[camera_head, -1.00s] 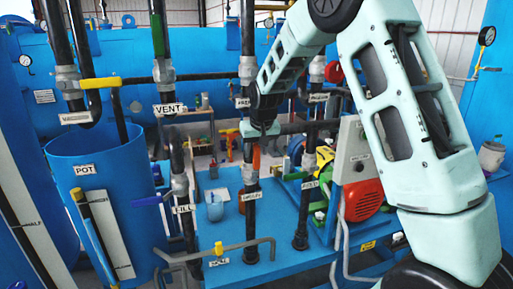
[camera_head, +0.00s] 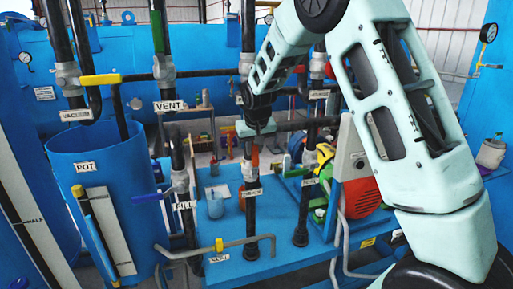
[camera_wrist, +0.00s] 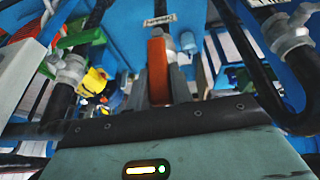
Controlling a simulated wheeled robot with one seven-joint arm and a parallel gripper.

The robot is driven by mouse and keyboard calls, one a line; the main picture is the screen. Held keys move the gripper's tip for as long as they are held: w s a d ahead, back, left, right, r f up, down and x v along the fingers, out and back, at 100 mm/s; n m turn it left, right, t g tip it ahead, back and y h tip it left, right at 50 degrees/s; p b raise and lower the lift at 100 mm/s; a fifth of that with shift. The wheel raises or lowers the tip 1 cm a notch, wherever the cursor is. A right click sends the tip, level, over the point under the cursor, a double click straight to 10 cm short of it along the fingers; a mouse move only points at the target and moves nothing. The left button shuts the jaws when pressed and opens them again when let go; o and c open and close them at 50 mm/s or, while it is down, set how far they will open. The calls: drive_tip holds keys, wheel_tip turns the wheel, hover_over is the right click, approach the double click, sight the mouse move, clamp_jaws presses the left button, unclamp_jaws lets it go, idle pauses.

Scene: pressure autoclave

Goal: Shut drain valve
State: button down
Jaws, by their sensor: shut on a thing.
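The orange valve handle (camera_head: 255,158) is on a dark vertical pipe in the middle of the head view, above a small white label (camera_head: 251,193) that is hard to read. In the wrist view the orange handle (camera_wrist: 158,72) stands upright between my grey fingers. My gripper (camera_head: 256,142) is at the pipe and shut on this handle. The fingertips are small in the head view and the valve body is largely hidden there. In the wrist view my gripper (camera_wrist: 159,92) has one finger on each side of the handle.
Dark pipes with grey fittings stand close around. A yellow handle (camera_head: 101,79) and a blue handle (camera_head: 150,198) are to the left. The blue pot (camera_head: 85,168) stands at left. A red motor (camera_head: 361,197) and grey box (camera_head: 351,150) are at right.

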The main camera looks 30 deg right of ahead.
drive_tip(key=w+a+f+n+g+h+b, duration=0.2)
drive_tip(key=w+a+f+n+h+b, duration=0.1)
drive_tip(key=a+f+h+b, duration=0.8)
drive_tip(key=shift+w+a+f+n+h+b, duration=0.2)
drive_tip(key=shift+f+n+h+b, duration=0.65)
drive_tip(key=shift+h, duration=1.65)
drive_tip(key=shift+s+f, duration=0.1)
drive_tip(key=shift+f, duration=0.05)
drive_tip(key=c, duration=1.2)
unclamp_jaws()
drive_tip(key=shift+c, duration=0.2)
